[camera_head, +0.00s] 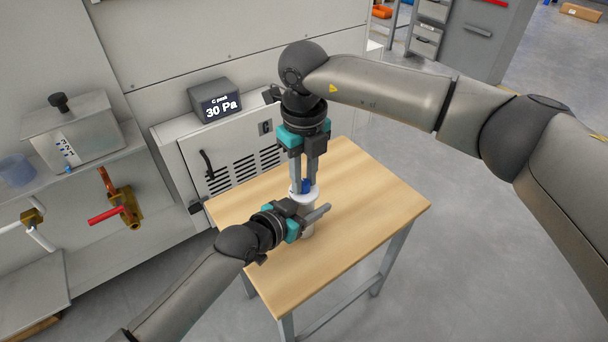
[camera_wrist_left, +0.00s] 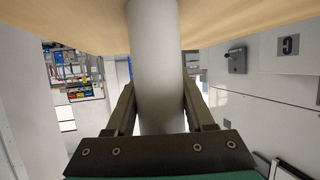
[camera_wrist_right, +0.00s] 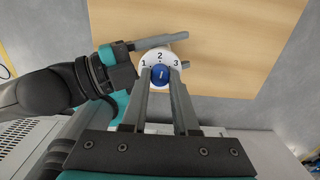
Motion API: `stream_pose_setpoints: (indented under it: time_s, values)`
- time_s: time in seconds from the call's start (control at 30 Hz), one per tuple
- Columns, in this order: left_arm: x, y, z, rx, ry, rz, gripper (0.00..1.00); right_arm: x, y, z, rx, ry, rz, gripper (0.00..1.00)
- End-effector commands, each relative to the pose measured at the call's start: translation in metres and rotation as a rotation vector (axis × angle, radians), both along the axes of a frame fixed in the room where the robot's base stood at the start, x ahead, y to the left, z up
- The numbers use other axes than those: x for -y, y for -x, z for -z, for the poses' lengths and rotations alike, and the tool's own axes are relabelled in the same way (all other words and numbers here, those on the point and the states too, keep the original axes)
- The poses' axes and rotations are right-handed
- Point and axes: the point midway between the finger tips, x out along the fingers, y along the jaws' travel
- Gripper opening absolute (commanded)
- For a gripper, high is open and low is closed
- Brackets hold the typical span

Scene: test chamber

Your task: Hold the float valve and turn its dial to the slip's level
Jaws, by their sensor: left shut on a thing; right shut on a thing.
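The float valve is a pale upright cylinder (camera_wrist_left: 157,60) above the wooden table, with a white round dial face (camera_wrist_right: 152,56) on top marked 1, 2 and 3. A blue knob (camera_wrist_right: 160,75) sits in the dial's middle, and its white mark points roughly toward 2. My left gripper (camera_head: 310,214) is shut around the valve's body from the side. My right gripper (camera_head: 304,186) points down from above and is shut on the blue knob. The fingers partly hide the knob and body. I cannot make out a slip in any view.
The wooden table (camera_head: 375,195) is otherwise clear. Behind it stands a vented cabinet (camera_head: 232,150) with a display (camera_head: 216,101) reading "C pack 30 Pa".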

Motion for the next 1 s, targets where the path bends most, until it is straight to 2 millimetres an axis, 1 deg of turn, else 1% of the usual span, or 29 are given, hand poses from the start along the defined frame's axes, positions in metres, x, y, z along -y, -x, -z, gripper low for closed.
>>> stream_pose_setpoints:
  time_s: [0.3,0.6,0.8,1.0]
  values:
    - [-0.0008,0.0003,0.0014,-0.003,-0.003,-0.001,0.0,-0.0004,0.0,-0.0008,0.0,-0.001,0.302,0.0]
    - [-0.0007,0.0004,0.0015,-0.003,-0.003,-0.001,0.0,-0.0004,0.0001,-0.0007,0.0,-0.001,0.567,0.0]
    - [-0.0007,0.0004,0.0015,-0.003,-0.003,-0.001,0.0,-0.0004,0.0001,-0.0007,0.0,-0.001,0.703,0.0]
    - [-0.0007,0.0004,0.0016,-0.003,-0.003,-0.001,0.0,-0.0004,-0.0001,-0.0008,0.0,-0.001,0.79,0.0]
